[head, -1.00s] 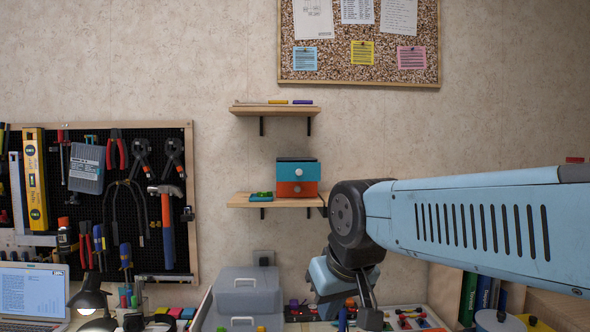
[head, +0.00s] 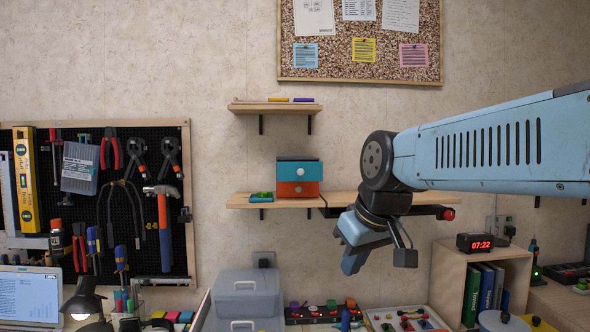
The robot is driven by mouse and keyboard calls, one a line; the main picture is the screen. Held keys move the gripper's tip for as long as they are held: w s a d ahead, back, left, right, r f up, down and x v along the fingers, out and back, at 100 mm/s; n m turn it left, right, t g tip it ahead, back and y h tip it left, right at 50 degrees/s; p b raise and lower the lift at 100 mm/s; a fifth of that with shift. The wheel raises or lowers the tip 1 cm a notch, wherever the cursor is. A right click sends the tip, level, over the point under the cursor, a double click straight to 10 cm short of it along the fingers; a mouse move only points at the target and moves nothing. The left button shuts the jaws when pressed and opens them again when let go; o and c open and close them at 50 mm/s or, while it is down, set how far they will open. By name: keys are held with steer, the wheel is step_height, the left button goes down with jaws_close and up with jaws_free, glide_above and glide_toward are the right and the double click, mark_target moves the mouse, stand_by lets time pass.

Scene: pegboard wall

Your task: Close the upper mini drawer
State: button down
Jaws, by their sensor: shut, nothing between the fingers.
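A small two-drawer unit stands on the lower wall shelf (head: 240,202). The tips are seen at an angle.
A small green object (head: 262,197) lies left of the drawer unit. An upper shelf (head: 270,108) hangs above. Below are grey toolboxes (head: 247,293). A red-digit clock (head: 481,243) sits on a wooden box at right. The wall between unit and arm is clear.

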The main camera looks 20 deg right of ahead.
mark_target(303, 168)
steer(key=w+d+r+n+t+y, duration=0.1)
steer(key=w+d+r+n+y, duration=0.15)
steer(key=w+r+n, duration=1.45)
steer(key=shift+w+a+f+m, duration=0.25)
steer(key=shift+w+f+m, duration=0.45)
steer(key=shift+w, duration=1.75)
steer(key=shift+w+a+f+m, duration=0.4)
steer(key=shift+w+m, duration=0.65)
steer(key=shift+w, duration=1.4)
steer(key=shift+w+a+f+m, duration=0.15)
steer(key=shift+w+f+m, duration=0.6)
steer(key=shift+w, duration=1.7)
steer(key=shift+r, duration=0.2)
steer(key=shift+a, duration=0.1)
